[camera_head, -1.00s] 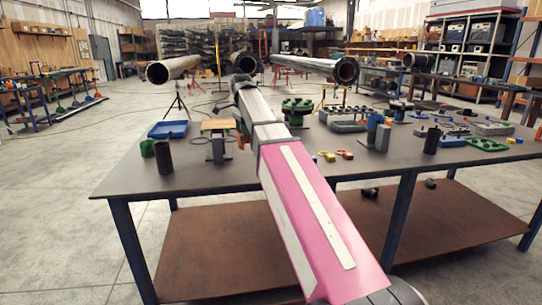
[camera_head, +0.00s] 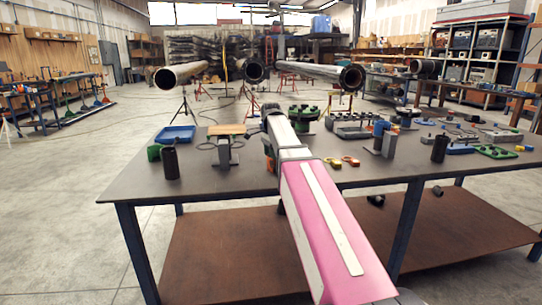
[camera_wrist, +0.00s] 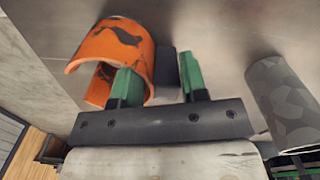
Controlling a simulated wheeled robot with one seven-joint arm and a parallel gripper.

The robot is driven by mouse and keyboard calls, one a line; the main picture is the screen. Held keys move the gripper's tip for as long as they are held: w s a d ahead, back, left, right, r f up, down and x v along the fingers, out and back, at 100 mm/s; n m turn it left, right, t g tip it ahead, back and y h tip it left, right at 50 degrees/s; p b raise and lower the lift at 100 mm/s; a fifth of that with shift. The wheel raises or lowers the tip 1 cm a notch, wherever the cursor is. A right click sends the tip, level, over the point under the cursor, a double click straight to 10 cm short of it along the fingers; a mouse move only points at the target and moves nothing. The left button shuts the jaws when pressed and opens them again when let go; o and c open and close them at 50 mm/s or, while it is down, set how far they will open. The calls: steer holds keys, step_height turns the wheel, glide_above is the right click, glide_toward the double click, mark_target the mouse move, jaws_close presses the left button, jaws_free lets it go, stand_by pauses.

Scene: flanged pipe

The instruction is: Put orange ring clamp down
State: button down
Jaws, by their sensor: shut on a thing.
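The orange ring clamp (camera_wrist: 115,45) shows in the wrist view as a curved, open band with dark worn patches. My gripper (camera_wrist: 160,83) has green fingertips, one overlapping the clamp and the other to its right. A dark grey piece sits between the fingers and beside the band; I cannot tell whether it is part of the clamp. The gripper is shut on the clamp, over the grey tabletop. In the head view my arm mostly hides the gripper. A small orange patch beside the arm may be the clamp. Contact between clamp and table cannot be judged.
A grey patterned cylinder (camera_wrist: 283,105) lies right of my gripper in the wrist view. The workbench (camera_head: 140,187) bears a blue tray (camera_head: 175,135), a black cylinder (camera_head: 170,163), a wooden-topped stand (camera_head: 226,130), and yellow and orange clamps (camera_head: 350,161). The front left tabletop is bare.

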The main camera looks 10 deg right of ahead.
steer(key=shift+f, duration=0.35)
steer(key=shift+f, duration=0.1)
steer(key=c, duration=0.7)
jaws_free()
steer(key=shift+o, duration=0.2)
step_height(320, 180, up, 12)
